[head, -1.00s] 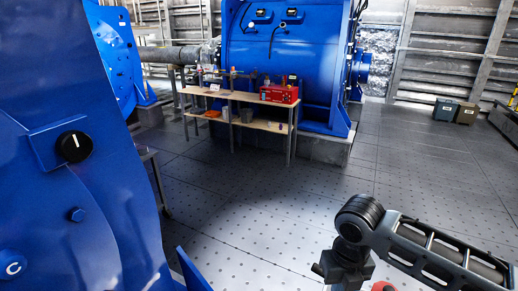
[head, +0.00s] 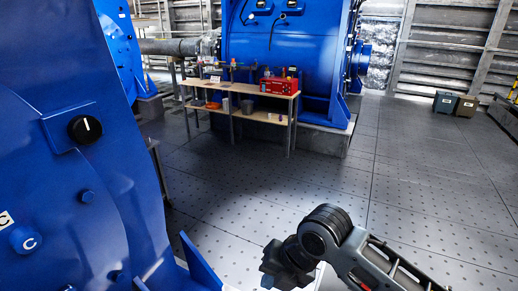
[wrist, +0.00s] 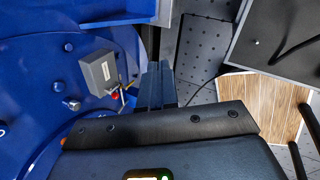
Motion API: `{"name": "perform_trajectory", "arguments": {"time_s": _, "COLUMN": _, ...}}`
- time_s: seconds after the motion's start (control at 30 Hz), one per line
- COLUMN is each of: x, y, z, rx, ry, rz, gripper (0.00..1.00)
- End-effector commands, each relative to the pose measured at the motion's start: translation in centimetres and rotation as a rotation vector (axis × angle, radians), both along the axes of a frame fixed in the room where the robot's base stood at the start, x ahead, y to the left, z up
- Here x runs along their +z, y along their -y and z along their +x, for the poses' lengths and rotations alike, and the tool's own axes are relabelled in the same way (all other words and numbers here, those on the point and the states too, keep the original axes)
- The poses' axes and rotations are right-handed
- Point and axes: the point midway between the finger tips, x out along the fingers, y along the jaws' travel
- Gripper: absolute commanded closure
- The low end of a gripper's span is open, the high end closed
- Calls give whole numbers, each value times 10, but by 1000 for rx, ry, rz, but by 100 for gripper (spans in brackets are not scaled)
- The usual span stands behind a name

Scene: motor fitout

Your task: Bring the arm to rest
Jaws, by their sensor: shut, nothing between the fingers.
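My arm shows at the lower right of the head view, with its dark round joint (head: 325,228) above the floor and to the right of the near blue machine. The fingers of my gripper are not clear in the head view. In the wrist view my gripper (wrist: 155,80) has its dark fingers together, with nothing between them. It points toward a gap beside a blue machine face (wrist: 35,85). A small grey box (wrist: 103,72) with a label sits on that face, left of the fingers, with a small red part (wrist: 115,97) under it.
A near blue machine (head: 60,200) with a black knob (head: 85,129) fills the left. A two-level bench (head: 240,86) holding a red toolbox (head: 279,86) stands before a large blue machine (head: 290,50). Open floor (head: 420,185) lies right. A wood-grained surface (wrist: 245,90) shows in the wrist view.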

Motion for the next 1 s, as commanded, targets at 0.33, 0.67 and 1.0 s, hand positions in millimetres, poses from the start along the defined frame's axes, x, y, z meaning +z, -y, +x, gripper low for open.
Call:
{"name": "perform_trajectory", "arguments": {"time_s": 0.33, "x": 55, "y": -121, "z": -27, "rx": -433, "ry": -61, "rz": 573, "gripper": 100}}
{"name": "perform_trajectory", "arguments": {"time_s": 0.67, "x": 87, "y": -132, "z": -57, "rx": -937, "ry": -245, "rz": 1052, "gripper": 100}}
{"name": "perform_trajectory", "arguments": {"time_s": 1.0, "x": 66, "y": -66, "z": -117, "rx": -1461, "ry": -410, "rz": 1398, "gripper": 100}}
